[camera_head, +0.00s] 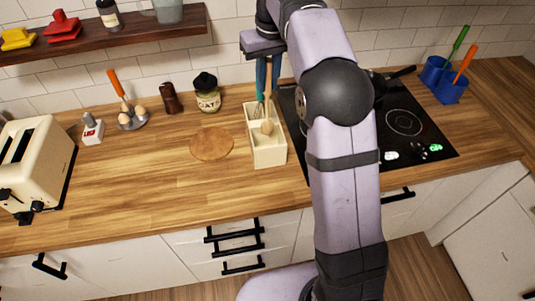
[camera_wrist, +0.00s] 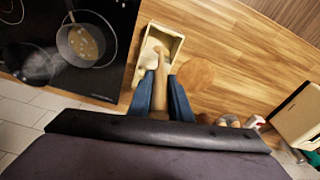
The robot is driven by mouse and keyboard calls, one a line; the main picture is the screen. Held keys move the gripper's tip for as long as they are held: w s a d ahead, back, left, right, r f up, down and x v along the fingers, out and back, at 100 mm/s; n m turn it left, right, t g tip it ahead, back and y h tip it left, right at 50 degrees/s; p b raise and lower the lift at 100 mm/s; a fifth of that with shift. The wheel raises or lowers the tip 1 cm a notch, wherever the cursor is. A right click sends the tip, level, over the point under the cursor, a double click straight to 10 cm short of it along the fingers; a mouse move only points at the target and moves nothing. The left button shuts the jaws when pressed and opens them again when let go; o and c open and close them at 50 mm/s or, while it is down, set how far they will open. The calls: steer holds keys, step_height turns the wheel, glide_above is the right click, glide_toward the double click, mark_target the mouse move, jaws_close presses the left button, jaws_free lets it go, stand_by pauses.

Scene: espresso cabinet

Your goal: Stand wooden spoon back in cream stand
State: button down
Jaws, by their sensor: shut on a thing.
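The cream stand (camera_head: 270,157) is an open box with compartments on the counter, left of the cooktop; it also shows in the wrist view (camera_wrist: 172,35). My gripper (camera_head: 267,88) is above the stand's back part, its blue fingers pointing down. It is shut on the wooden spoon (camera_head: 267,127), which also shows between the fingers in the wrist view (camera_wrist: 161,78). The spoon's rounded end points down at the stand's opening. I cannot tell whether this end is inside a compartment or just above it.
A round wooden board (camera_head: 211,144) lies left of the stand. The black cooktop (camera_head: 425,145) is close on the right, with a pan (camera_wrist: 85,42) on it. A jar (camera_head: 207,95) and pepper mill (camera_head: 171,98) stand at the back. The front counter is clear.

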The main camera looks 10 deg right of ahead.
mark_target(267, 120)
steer(key=shift+f, duration=0.1)
steer(key=shift+f+p, duration=1.15)
steer(key=shift+f, duration=3.8)
steer(key=shift+f, duration=0.2)
steer(key=c, duration=1.6)
jaws_free()
steer(key=shift+r, duration=0.15)
steer(key=r, duration=0.4)
steer(key=s+r+b, duration=0.1)
steer(key=r, duration=0.3)
steer(key=r+b, duration=0.1)
steer(key=r, duration=0.3)
steer(key=shift+s+d, duration=0.15)
steer(key=shift+s, duration=0.1)
steer(key=shift+s, duration=0.1)
